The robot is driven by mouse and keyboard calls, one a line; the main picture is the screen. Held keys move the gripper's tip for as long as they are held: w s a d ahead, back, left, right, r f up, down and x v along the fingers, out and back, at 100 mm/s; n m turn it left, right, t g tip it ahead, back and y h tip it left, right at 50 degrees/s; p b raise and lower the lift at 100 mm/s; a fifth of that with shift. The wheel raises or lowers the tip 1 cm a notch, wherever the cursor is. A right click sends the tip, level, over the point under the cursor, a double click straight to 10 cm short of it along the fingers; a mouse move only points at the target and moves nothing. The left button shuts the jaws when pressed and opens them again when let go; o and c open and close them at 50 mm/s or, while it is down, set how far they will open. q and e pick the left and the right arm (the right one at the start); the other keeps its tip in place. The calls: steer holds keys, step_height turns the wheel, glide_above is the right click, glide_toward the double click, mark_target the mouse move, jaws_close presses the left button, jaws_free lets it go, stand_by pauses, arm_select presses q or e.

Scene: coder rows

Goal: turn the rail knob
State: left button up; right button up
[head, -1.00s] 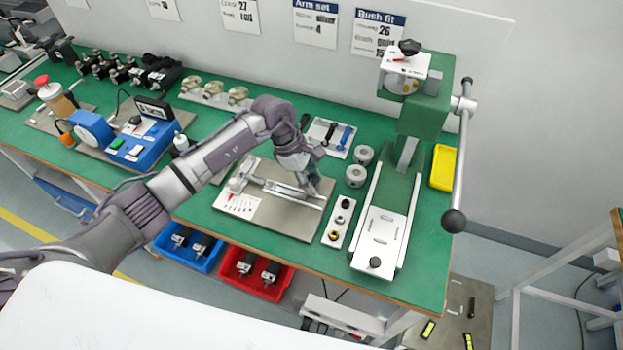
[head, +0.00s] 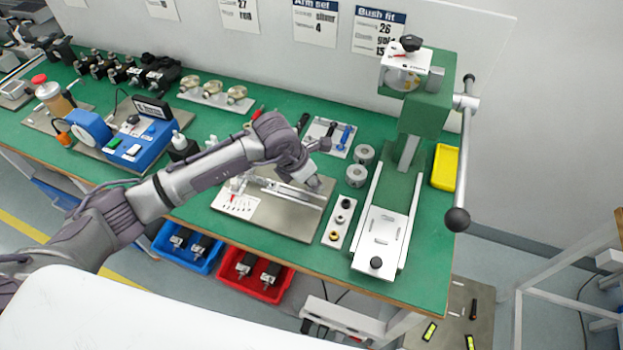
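A plate fixture (head: 262,218) with a silver rail (head: 290,190) lies flat on the green bench, with a white lettered scale at its left end. A small pale upright part (head: 237,184) stands at that left end; I cannot tell if it is the rail knob. A dark round knob (head: 376,263) sits at the front end of the press slide. My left gripper (head: 314,184) is over the right end of the plate fixture, pointing down; its fingers are small and mostly hidden by my wrist, so contact and opening are unclear. My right gripper is out of view.
A green press (head: 424,105) with a long ball-ended lever (head: 464,150) stands to the right. Two grey rings (head: 356,175) and a strip of small bushings (head: 340,222) lie between. A blue tester (head: 140,143) is left. A yellow tray (head: 445,167) is at the right edge.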

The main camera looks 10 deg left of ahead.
arm_select(q)
steer(key=shift+n+t+y+b, duration=0.5)
steer(key=shift+n+y+b, duration=0.2)
steer(key=shift+n, duration=1.5)
steer(key=o, duration=1.2)
steer(key=shift+c, duration=0.2)
steer(key=shift+r, duration=0.15)
steer(key=v, duration=1.1)
steer(key=shift+r, duration=0.4)
steer(key=shift+s, duration=0.15)
